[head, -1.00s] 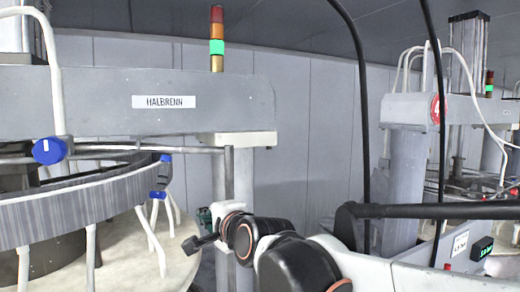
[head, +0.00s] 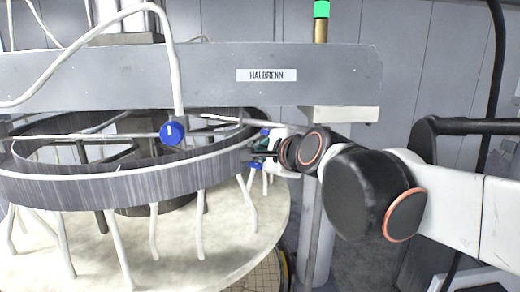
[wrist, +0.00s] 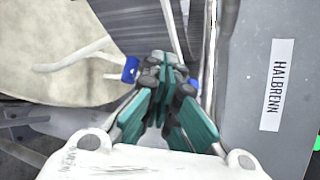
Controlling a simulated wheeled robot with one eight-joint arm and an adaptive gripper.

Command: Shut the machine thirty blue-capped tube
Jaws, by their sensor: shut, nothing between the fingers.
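A blue cap or knob with a white mark (head: 172,132) sits at the lower end of a white tube hanging in front of the HALBRENN machine. Smaller blue pieces show at the right edge of the grey ring; one is below it (head: 256,165). In the wrist view, one blue piece (wrist: 131,68) is left of my gripper (wrist: 165,62) and another (wrist: 193,84) is at its right, partly hidden by the fingers. My gripper's teal fingers are shut and empty. In the head view my gripper (head: 262,154) is at the ring's right edge; whether it touches is unclear.
The grey ring (head: 120,190) stands over a pale round platen (head: 180,250) with several white tubes hanging down. The labelled beam (head: 200,80) crosses above. A post (head: 312,220) stands just behind my arm. A black cable (head: 497,60) hangs at right.

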